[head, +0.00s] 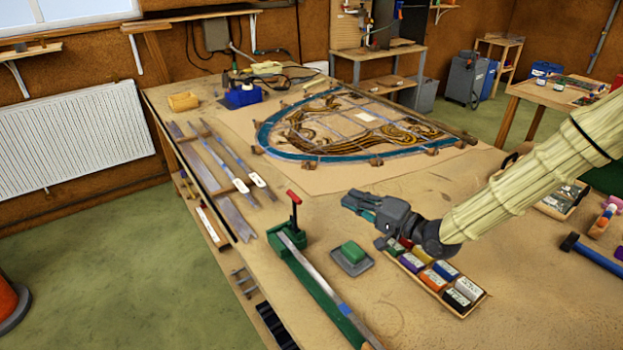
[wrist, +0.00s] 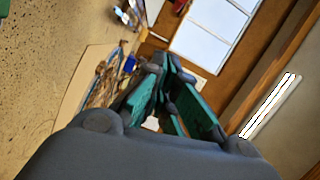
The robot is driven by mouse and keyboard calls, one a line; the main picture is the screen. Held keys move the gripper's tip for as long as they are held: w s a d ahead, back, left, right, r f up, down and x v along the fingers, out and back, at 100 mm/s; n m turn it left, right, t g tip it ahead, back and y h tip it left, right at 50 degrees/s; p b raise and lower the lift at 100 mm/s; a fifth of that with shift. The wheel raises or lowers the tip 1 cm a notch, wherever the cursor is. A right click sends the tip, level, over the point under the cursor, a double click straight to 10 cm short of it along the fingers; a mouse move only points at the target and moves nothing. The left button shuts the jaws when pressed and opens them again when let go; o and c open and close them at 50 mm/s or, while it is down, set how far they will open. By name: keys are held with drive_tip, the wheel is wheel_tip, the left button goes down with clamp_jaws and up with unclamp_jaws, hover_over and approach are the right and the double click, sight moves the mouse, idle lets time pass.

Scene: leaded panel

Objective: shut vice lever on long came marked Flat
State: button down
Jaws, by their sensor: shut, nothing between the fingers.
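The green vice (head: 278,243) is fixed near the left front edge of the bench. Its lever (head: 294,205) has a red handle and stands upright. A long grey came (head: 318,278) with a blue band lies along the green bed from the vice toward the front. No "Flat" marking can be read on it. My gripper (head: 348,204) is shut and empty, above the bench to the right of the lever and apart from it. In the wrist view my green-padded fingers (wrist: 165,70) meet at the tips, and the vice does not show.
A green block on a grey plate (head: 351,258) sits right of the vice. A tray of coloured blocks (head: 464,309) lies below my arm. More cames with white tags (head: 241,186) lie on a rack at left. The leaded panel (head: 300,155) lies farther back.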

drive_tip(key=p, duration=0.6)
hover_over(295, 214)
drive_tip(key=w+d, duration=0.1)
drive_tip(key=d, duration=0.4)
drive_tip(key=shift+w+a+f, duration=0.15)
drive_tip(key=shift+a+f, duration=0.1)
drive_tip(key=shift+d, duration=0.15)
